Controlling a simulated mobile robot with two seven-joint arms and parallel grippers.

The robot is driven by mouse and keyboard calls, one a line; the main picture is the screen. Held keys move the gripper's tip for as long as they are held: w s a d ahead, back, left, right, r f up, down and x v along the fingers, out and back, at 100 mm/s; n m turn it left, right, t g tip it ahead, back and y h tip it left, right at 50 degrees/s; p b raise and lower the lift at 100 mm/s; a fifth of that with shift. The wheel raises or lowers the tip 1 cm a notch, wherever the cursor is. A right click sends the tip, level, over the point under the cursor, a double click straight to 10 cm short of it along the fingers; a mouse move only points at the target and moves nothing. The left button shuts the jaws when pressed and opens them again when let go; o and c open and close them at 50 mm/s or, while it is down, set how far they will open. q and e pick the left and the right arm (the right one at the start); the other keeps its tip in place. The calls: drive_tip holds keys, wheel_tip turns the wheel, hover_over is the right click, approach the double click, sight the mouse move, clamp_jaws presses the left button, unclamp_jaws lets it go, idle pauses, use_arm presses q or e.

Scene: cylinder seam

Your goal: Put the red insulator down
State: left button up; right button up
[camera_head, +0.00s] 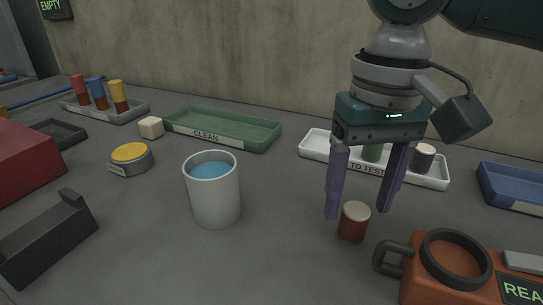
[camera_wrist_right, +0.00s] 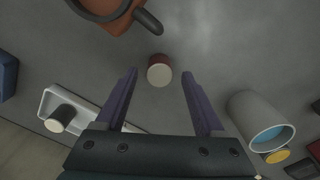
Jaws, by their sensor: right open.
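The red insulator (camera_head: 352,226) is a short dark red cylinder with a cream top, standing upright on the grey table. In the right wrist view the insulator (camera_wrist_right: 159,72) shows just beyond the fingertips, between their lines. My right gripper (camera_head: 360,213) is open, its two purple fingers pointing down. The right gripper (camera_wrist_right: 158,85) also shows open and empty in the wrist view, with no finger visibly touching the insulator. My left gripper is in neither view.
A white "TO TEST" tray (camera_head: 316,148) with cylinders stands behind the gripper. An orange device (camera_head: 420,283) with a dark ring is close at the right. A cup of blue liquid (camera_head: 213,195) stands left. A green "CLEAN" tray (camera_head: 255,143) is behind it.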

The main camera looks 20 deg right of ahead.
sight(357, 210)
wheel_tip(357, 210, up, 9)
drive_tip(key=p, duration=0.1)
drive_tip(key=shift+o, duration=0.5)
drive_tip(key=shift+r, duration=0.2)
drive_tip(key=f+b, duration=0.2)
drive_tip(key=shift+w+f, duration=0.2)
drive_tip(key=shift+f, duration=0.2)
wheel_tip(357, 210, down, 5)
drive_tip(key=shift+r+b, duration=0.15)
drive_tip(key=shift+b, duration=0.35)
drive_tip(key=f+b, duration=0.1)
drive_tip(key=f, duration=0.4)
drive_tip(key=shift+s+f, duration=0.1)
drive_tip(key=shift+s, duration=0.1)
clamp_jaws()
